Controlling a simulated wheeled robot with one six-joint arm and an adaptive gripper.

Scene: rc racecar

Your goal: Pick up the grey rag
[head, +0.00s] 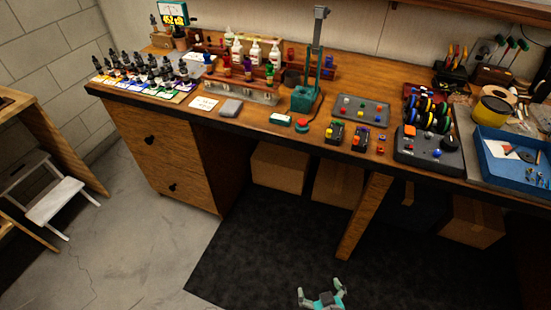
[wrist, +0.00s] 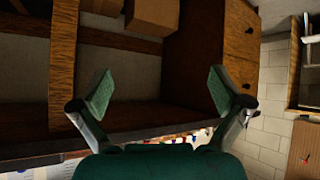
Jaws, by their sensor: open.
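The grey rag (head: 231,107) lies folded near the front edge of the workbench (head: 190,114) in the head view, left of the middle. It is just right of a small white card and in front of the rack of bottles. My gripper (head: 323,296) is at the bottom of the head view, low over the dark mat and well away from the bench top. In the wrist view my gripper (wrist: 160,95) has its two green fingers spread wide with nothing between them. I do not make out the rag in the wrist view.
Left of the rag are a white card (head: 203,104) and rows of dropper bottles (head: 140,70). A green press (head: 307,98) stands to its right. A blue tray (head: 510,160) is at the far right. Cardboard boxes (head: 278,168) sit under the bench. The floor in front is clear.

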